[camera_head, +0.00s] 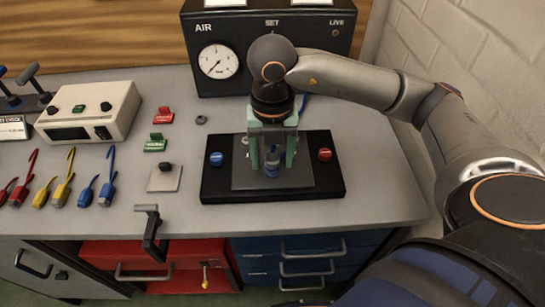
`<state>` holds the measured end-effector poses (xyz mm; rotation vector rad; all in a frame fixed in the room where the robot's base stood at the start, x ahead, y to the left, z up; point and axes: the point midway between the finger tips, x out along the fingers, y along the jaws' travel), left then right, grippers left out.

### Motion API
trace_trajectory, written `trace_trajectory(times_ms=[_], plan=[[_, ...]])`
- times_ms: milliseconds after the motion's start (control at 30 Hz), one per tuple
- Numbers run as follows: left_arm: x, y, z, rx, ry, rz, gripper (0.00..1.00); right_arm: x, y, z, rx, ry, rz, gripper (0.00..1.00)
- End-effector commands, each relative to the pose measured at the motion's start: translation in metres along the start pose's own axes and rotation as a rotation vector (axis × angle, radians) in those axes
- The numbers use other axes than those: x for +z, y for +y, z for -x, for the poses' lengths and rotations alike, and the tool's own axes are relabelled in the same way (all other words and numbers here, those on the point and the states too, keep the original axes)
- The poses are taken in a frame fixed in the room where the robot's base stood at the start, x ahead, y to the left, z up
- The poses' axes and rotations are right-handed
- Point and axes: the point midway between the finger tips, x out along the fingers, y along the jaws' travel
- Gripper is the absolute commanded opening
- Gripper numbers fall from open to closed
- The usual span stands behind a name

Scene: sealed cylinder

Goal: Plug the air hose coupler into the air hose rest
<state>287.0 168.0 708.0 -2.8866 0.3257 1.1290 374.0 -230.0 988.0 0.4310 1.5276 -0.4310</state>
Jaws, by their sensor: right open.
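My right gripper (272,157) points down over the black base plate (325,180), with its two greenish fingers apart. A small upright grey-blue fitting (272,166) stands between the fingers, with gaps showing beside it. I cannot tell whether it is the air hose coupler, the rest or another part. A short piece of blue hose (304,102) shows just behind the gripper, in front of the AIR box; its ends are hidden. My left gripper is not in view.
The black AIR box (260,75) with a round gauge (218,61) stands behind. The plate bears a blue button (216,159) and a red button (325,154). A beige device (88,112) and coloured leads (63,190) lie left. A black bracket (151,232) sits at the front edge.

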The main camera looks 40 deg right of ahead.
Motion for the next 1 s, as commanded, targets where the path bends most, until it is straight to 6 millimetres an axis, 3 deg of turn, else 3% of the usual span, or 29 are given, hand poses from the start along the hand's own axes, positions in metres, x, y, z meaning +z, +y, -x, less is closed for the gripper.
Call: trace_trajectory(times_ms=[367,900,1000], plan=[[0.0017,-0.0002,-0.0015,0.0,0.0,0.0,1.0,0.0,0.0,0.0001,0.0,0.0,0.0,0.68],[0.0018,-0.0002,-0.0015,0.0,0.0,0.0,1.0,0.0,0.0,0.0,0.0,0.0,0.0,0.07],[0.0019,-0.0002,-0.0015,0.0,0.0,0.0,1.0,0.0,0.0,0.0,0.0,0.0,0.0,0.0]])
